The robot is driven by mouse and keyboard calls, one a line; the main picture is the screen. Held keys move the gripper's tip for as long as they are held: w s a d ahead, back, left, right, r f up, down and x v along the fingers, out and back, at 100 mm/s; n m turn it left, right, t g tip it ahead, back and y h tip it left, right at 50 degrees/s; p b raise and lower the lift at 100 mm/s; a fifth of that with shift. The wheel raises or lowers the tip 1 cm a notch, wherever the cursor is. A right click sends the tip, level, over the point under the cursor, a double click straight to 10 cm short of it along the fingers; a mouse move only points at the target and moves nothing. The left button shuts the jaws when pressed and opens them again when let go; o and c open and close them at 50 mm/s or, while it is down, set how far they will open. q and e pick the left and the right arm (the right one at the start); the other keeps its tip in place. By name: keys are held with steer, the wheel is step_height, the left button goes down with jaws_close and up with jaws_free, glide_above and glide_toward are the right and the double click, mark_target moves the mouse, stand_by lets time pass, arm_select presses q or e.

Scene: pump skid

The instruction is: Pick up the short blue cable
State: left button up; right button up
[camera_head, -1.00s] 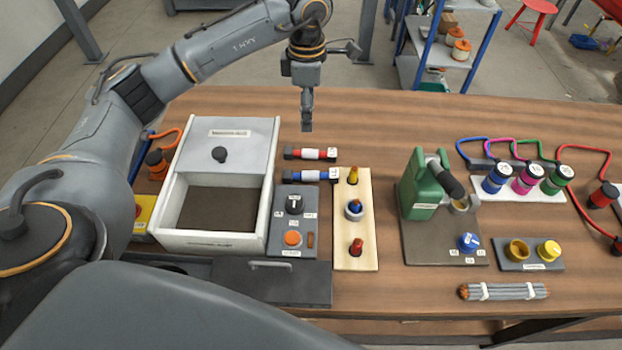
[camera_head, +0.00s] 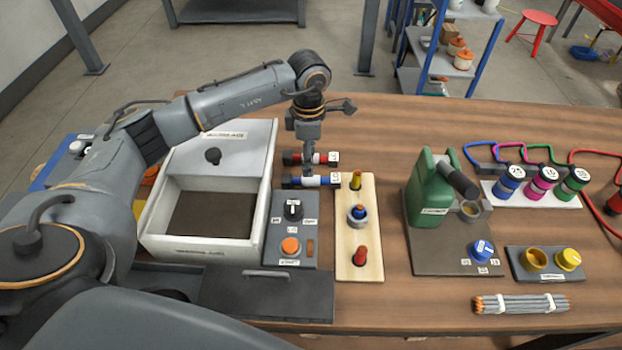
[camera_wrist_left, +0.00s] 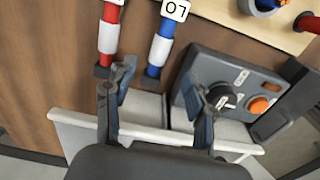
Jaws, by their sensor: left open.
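The short blue cable (camera_head: 308,181) has a white sleeve and black ends. It lies on the wooden bench beside a similar red cable (camera_head: 302,158). My left gripper (camera_head: 309,174) is open and points down over the blue cable, partly hiding it. In the left wrist view the blue cable (camera_wrist_left: 160,48) shows ahead of the gap between my open fingers (camera_wrist_left: 160,88). One fingertip is close to the black end of the red cable (camera_wrist_left: 109,38). I cannot tell whether the fingers touch either cable. My right gripper is not in view.
A white open box (camera_head: 150,226) stands left of the cables. A grey panel (camera_head: 279,252) with a black knob and orange button is just below them, and a wooden board (camera_head: 372,262) with pegs is to the right. The bench behind the cables is clear.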

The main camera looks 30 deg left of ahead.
mark_target(311, 181)
arm_select(q)
steer(key=shift+f, duration=0.7)
steer(key=shift+d+f+p, duration=0.1)
steer(key=shift+f+p, duration=0.2)
step_height(311, 181, down, 4)
steer(key=shift+w+d+r+p, duration=0.1)
steer(key=shift+r+p, duration=0.05)
steer(key=shift+p, duration=0.45)
steer(key=shift+f, duration=0.4)
steer(key=c, duration=1.1)
